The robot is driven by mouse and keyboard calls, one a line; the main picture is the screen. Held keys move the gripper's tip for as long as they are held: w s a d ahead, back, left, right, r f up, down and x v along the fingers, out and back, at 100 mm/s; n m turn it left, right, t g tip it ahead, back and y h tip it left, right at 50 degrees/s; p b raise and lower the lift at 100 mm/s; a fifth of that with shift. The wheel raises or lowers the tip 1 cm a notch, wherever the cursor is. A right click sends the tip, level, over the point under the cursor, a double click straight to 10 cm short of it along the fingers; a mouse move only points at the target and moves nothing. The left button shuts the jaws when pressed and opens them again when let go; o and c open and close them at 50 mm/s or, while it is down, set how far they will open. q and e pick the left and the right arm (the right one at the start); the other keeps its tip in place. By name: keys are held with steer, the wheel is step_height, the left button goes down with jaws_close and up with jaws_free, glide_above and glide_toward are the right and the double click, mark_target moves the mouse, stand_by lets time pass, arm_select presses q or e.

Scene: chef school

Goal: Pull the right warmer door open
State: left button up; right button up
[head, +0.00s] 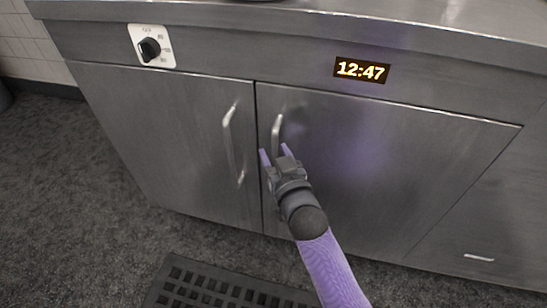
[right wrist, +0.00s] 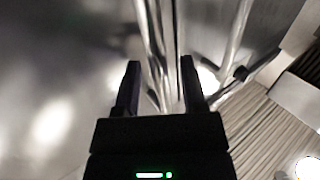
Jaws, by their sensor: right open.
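The right warmer door (head: 390,160) is a flat steel panel and looks closed, flush with the cabinet front. Its upright bar handle (head: 276,130) is near its left edge; the lower part is hidden behind my gripper. My right gripper (head: 276,151) is open, with its two fingertips at the handle's lower part, one on each side in the picture. In the right wrist view, a bright metal bar that looks like this handle (right wrist: 152,40) runs down between the open fingers of my gripper (right wrist: 160,75). I cannot tell whether they touch it. My left gripper is not in view.
The left warmer door (head: 180,140) is closed, its handle (head: 228,140) close beside my right gripper. A control knob (head: 150,48) and a clock display (head: 362,70) sit above the doors. A dark perforated mat (head: 220,290) lies on the carpet floor in front.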

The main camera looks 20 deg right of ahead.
steer(key=shift+w, duration=0.15)
jaws_close()
stand_by(0.9)
stand_by(0.4)
